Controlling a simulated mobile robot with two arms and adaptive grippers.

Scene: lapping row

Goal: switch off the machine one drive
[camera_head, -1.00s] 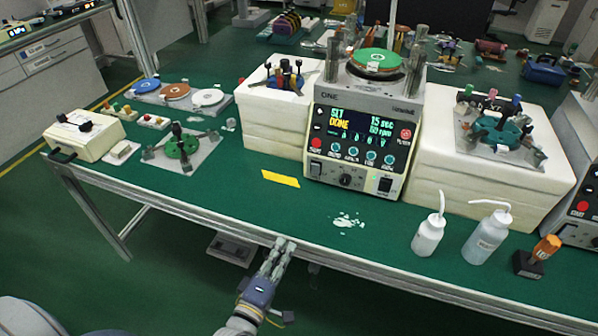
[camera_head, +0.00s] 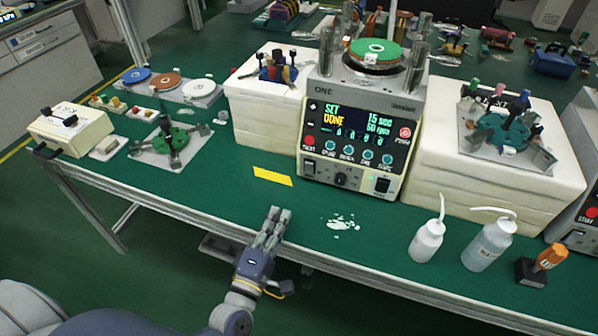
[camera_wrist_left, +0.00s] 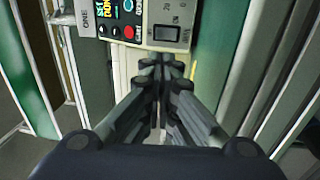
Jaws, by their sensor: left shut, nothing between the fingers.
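The machine labelled ONE (camera_head: 320,188) stands at the middle of the green bench. Its lit screen reads SET, DONE, 15 sec and 60 rpm. A dark rocker switch (camera_head: 383,185) is at the lower right of its front panel, and another (camera_head: 309,167) is at the lower left below a red button. In the left wrist view a rocker switch (camera_wrist_left: 166,33) shows on the panel beyond the fingertips. My left gripper (camera_head: 278,212) is shut and empty, over the bench's front edge, apart from the machine and to its lower left. My right gripper is not in view.
A yellow strip (camera_head: 272,176) and white scraps (camera_head: 343,224) lie on the bench before the machine. White blocks (camera_head: 500,195) flank the machine.

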